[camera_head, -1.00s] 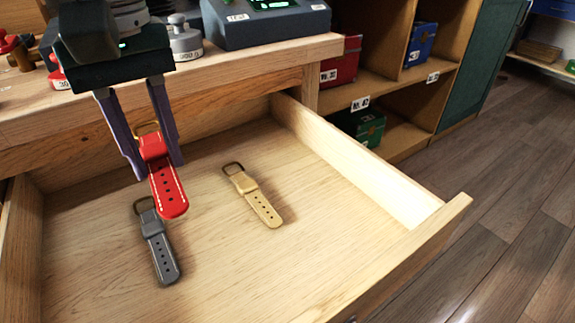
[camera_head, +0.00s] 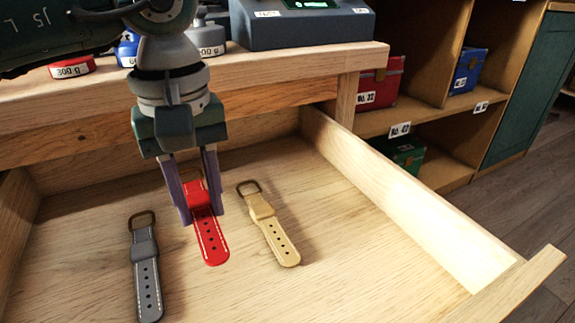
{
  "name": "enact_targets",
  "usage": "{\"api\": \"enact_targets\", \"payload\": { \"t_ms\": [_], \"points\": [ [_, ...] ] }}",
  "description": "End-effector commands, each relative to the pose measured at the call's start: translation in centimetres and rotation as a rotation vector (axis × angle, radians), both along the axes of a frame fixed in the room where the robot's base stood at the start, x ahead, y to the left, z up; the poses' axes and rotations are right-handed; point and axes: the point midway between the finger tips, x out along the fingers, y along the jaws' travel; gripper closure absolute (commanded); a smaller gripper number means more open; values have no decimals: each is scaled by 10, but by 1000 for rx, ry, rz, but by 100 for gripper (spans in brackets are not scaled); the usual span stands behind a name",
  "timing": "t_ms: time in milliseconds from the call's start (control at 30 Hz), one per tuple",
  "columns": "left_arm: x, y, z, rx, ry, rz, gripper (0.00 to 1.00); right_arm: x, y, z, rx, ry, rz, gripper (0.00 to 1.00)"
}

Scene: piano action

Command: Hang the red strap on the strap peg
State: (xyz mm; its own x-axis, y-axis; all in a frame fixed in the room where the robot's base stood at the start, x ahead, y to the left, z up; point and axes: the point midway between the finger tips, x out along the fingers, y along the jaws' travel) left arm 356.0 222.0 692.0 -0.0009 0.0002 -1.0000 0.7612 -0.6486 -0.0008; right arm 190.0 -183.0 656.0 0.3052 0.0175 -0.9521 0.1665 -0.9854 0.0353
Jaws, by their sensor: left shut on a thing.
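The red strap (camera_head: 211,242) shows in the head view, over the open drawer (camera_head: 360,260), with its holed end pointing toward me. My left gripper (camera_head: 203,213) points down and is shut on the red strap near its buckle end. The fingers partly hide the brass buckle. I cannot tell the exact gap between the strap and the drawer floor. The strap peg is not in view. My right gripper is not in view.
A grey strap (camera_head: 148,275) lies left of the red one, and a tan strap (camera_head: 275,235) lies right of it. Weights (camera_head: 71,68) and a grey device (camera_head: 300,25) stand on the bench above. Shelves with boxes (camera_head: 380,85) are at the right.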

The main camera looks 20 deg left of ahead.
Motion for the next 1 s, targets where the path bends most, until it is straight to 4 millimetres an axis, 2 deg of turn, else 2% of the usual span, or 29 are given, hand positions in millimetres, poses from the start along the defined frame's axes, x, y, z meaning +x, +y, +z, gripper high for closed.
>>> {"api": "enact_targets", "payload": {
  "t_ms": [333, 567, 767, 800, 1000],
  "points": [
    [0, 0, -51, 0, 1, 0, 100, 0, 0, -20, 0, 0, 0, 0],
    [0, 0, -51, -1, -1, -1, 100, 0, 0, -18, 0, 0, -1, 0],
    [1, 0, -57, -1, -2, -1, 100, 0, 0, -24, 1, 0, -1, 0],
    [0, 0, -56, -1, -2, 0, 63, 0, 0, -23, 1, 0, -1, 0],
    [0, 0, -55, 0, -1, 0, 40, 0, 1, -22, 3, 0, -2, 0]
  ]
}}
